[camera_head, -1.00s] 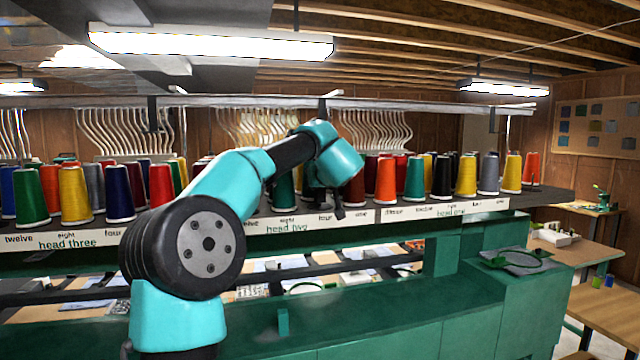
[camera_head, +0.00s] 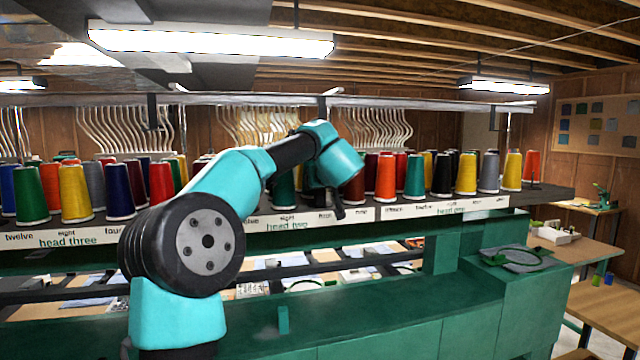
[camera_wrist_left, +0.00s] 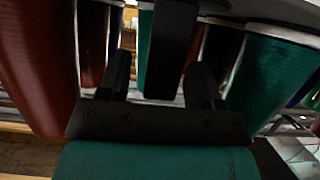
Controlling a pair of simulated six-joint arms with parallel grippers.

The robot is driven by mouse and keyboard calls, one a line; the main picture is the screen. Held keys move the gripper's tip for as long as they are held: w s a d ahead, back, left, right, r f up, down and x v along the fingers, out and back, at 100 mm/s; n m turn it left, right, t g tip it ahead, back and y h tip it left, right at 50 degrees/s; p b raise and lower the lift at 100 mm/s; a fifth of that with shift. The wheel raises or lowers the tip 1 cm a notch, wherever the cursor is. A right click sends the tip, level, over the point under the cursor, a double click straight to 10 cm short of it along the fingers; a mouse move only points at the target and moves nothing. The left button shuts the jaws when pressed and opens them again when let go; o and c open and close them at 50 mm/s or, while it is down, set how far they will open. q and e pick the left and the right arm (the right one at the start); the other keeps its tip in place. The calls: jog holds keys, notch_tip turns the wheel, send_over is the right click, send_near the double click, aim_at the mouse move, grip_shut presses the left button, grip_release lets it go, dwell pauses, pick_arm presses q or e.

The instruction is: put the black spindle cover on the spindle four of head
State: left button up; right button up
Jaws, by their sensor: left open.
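My left gripper (camera_head: 338,205) reaches into the thread row at head two, among the cones. In the left wrist view my left gripper (camera_wrist_left: 160,62) has its two dark fingers apart, so it is open. A black, straight-sided block (camera_wrist_left: 172,50) shows between and beyond the fingers; I cannot tell whether it is the spindle cover or whether the fingers touch it. The head two label (camera_head: 288,227) runs along the rack front below the gripper. My arm hides part of that row, and no bare spindle can be made out. My right gripper is not in view.
Cones crowd the rack on both sides: a red cone (camera_wrist_left: 38,60) and a green cone (camera_wrist_left: 270,75) flank the gripper closely. A black cone (camera_head: 442,176) stands in the head one row. A rail (camera_head: 240,101) runs above. The green machine top (camera_head: 380,305) is largely clear.

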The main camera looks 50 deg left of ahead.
pick_arm(q)
jog(key=v, duration=1.7)
jog(key=shift+r, duration=0.15)
jog(key=shift+d, duration=0.1)
